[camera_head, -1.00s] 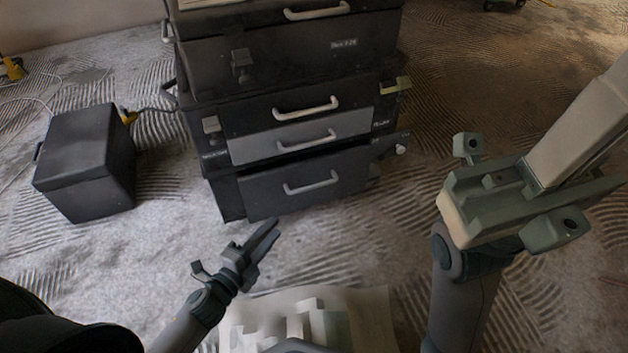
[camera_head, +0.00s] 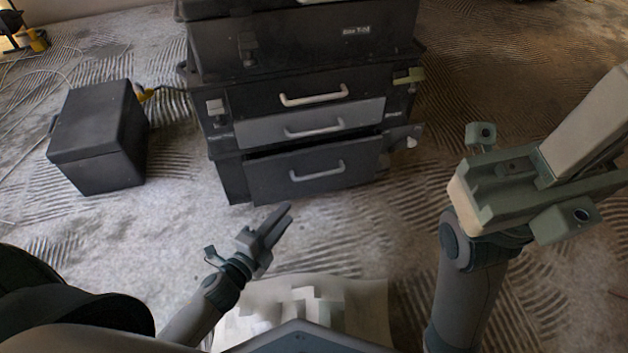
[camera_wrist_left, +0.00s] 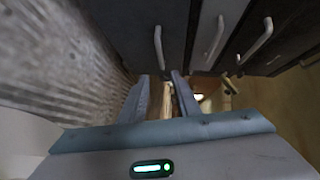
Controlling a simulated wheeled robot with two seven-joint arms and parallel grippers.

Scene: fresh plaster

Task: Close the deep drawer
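The deep drawer (camera_head: 270,178) is the bottom dark drawer of the black tool cabinet, with a pale bar handle (camera_head: 317,172). It stands out from the cabinet, with a dark gap above its front. In the left wrist view its handle (camera_wrist_left: 158,47) is ahead of the fingers. My left gripper (camera_head: 284,214) is in front of and below the drawer front in the picture, apart from the handle. Its two fingers (camera_wrist_left: 160,90) are spread, with nothing seen gripped between them.
A grey drawer (camera_head: 330,121) and a black drawer above it look shut. A black box (camera_head: 98,137) stands on the floor left of the cabinet. A pale sheet (camera_head: 365,305) lies in front of me. Ridged floor is clear to the right of the cabinet.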

